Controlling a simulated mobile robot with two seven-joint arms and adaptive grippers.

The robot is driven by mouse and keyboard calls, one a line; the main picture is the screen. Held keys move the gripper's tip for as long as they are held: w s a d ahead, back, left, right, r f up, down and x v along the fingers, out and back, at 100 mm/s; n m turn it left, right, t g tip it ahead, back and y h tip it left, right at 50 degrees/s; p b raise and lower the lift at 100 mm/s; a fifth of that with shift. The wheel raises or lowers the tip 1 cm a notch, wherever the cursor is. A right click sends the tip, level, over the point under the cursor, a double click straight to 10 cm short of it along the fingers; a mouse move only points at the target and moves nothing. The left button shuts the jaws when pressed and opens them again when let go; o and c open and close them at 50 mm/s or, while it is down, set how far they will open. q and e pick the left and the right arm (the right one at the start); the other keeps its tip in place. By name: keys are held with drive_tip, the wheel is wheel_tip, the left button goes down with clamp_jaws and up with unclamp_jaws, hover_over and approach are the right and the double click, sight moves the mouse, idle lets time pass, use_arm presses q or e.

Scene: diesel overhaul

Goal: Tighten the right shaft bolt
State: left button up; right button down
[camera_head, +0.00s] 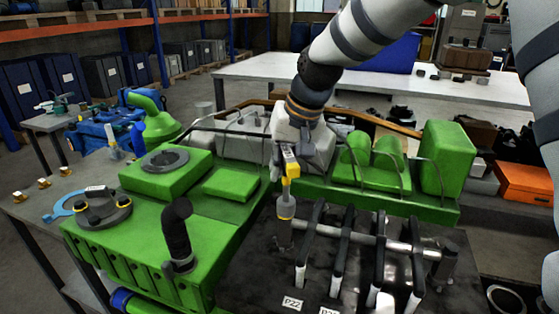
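A metal rocker shaft (395,244) with several dark rocker arms (338,262) lies across the black top of the engine. At its right end stands a dark bolt post (447,262); its bolt head is too small to make out. At its left end is a grey post (285,237). My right gripper (284,166) hangs from above and is shut on a yellow and grey power tool (287,196). The tool points down, its lower end just over or touching the left post; I cannot tell which. My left gripper is not in view.
The green engine block (215,235) fills the foreground, with a black elbow pipe (177,232) rising from it. Green covers (445,160) stand behind the shaft. A grey side table (35,208) at left holds small brass parts and a blue ring tool (68,206). A white table (440,85) stands behind.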

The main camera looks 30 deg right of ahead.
drive_tip(key=m+h, duration=0.1)
drive_tip(key=m, duration=0.2)
drive_tip(key=d+m+h, duration=0.1)
drive_tip(key=m, duration=0.3)
drive_tip(key=s+d+m+h, duration=0.1)
drive_tip(key=m+h, duration=0.1)
drive_tip(key=m, duration=0.2)
drive_tip(key=shift+s+d+f+g, duration=0.1)
drive_tip(key=shift+g, duration=0.3)
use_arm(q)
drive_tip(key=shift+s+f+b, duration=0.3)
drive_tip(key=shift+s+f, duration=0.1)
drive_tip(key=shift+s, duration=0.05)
use_arm(e)
drive_tip(key=s+m+g, duration=0.1)
drive_tip(key=m, duration=0.2)
drive_tip(key=m+g+h, duration=0.1)
drive_tip(key=m, duration=0.3)
drive_tip(key=s+m+g, duration=0.1)
drive_tip(key=m, duration=0.3)
drive_tip(key=shift+s+d+f+g+h, duration=0.1)
drive_tip(key=shift+s+g+h, duration=0.2)
drive_tip(key=shift+g+h, duration=0.1)
